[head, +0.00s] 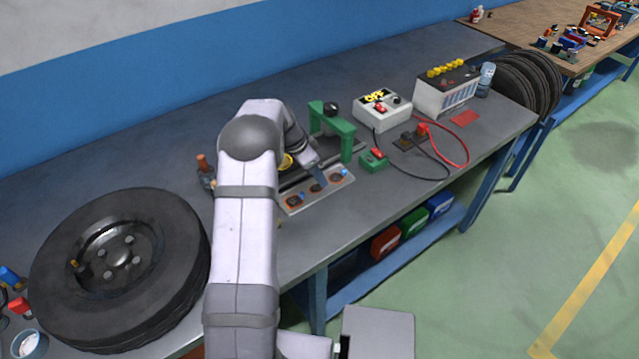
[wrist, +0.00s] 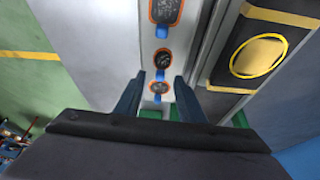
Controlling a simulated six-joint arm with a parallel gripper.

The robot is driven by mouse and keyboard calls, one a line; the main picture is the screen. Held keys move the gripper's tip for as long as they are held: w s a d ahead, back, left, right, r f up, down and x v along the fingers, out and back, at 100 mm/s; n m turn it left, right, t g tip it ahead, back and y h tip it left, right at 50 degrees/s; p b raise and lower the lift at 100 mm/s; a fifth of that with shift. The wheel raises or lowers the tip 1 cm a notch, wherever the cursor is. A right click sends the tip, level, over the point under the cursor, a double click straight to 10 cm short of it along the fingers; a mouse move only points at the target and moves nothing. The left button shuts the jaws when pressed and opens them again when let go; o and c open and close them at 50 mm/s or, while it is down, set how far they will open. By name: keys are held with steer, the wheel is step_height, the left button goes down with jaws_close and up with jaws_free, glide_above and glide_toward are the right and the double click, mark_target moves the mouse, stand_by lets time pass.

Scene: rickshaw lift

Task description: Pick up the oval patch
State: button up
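A pale tray (head: 318,196) on the workbench holds three dark patches with orange rims in a row, each with a blue tab. In the wrist view, one is a large rounded rectangle (wrist: 166,9), cut off by the top edge. A rounder, oval-looking patch (wrist: 163,66) lies in the middle, and a smaller roundish one (wrist: 157,88) is nearest. Which is the oval patch is hard to tell. My gripper (wrist: 159,77) is open and empty, its two fingers on either side of the tray strip around the nearer patches. The head view shows my gripper (head: 318,174) over the tray.
A dark strip with tan bands and a yellow ring (wrist: 258,57) lies beside the tray. A green clamp frame (head: 347,145) stands close behind the gripper. A large tyre (head: 165,290) lies left; a charger box (head: 382,110) and a battery (head: 446,92) stand right.

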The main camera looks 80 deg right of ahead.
mark_target(319, 187)
steer(key=shift+p+x, duration=0.55)
steer(key=shift+x, duration=1.05)
steer(key=shift+d, duration=0.1)
steer(key=c, duration=0.7)
steer(key=shift+r, duration=0.15)
